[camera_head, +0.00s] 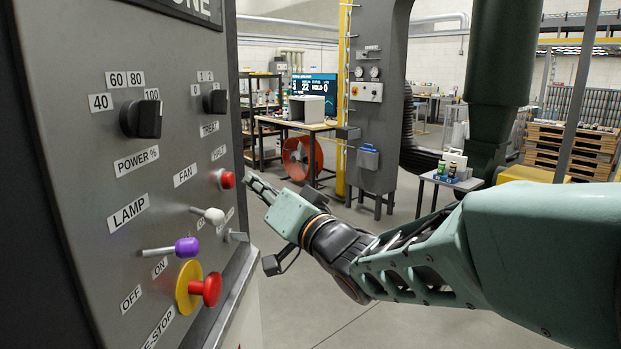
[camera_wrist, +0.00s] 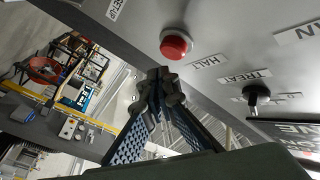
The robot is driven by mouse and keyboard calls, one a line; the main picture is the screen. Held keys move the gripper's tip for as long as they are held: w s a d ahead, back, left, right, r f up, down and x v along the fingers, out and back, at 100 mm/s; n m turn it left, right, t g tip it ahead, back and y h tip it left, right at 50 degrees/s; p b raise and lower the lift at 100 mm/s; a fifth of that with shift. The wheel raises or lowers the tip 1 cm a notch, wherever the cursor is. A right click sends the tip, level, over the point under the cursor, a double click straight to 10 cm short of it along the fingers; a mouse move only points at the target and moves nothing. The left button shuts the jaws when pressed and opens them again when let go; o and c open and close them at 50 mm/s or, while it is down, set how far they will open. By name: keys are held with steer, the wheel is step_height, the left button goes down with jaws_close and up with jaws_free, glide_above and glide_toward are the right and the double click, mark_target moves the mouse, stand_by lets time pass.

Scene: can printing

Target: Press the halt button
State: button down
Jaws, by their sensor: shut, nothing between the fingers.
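The halt button is a small red push button on the grey control panel (camera_head: 95,200). In the head view the halt button (camera_head: 226,180) is at the panel's right part, under a partly hidden label. In the wrist view the halt button (camera_wrist: 175,45) sits in a pale ring beside the label "HALT". My gripper (camera_head: 252,178) is shut and empty, its fingertips just right of the button in the head view. In the wrist view my gripper's fingertips (camera_wrist: 160,75) are close below the button, with a small gap showing between them in the picture.
On the panel are a red E-stop knob (camera_head: 207,288) on a yellow base, a purple-tipped lever (camera_head: 186,248), a white-tipped lever (camera_head: 213,216), a black power knob (camera_head: 141,119) and a treat knob (camera_head: 215,101). Open floor lies right of the panel.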

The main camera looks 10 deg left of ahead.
steer(key=shift+w+d+p, duration=0.15)
steer(key=shift+d+p, duration=0.15)
steer(key=shift+d, duration=1.9)
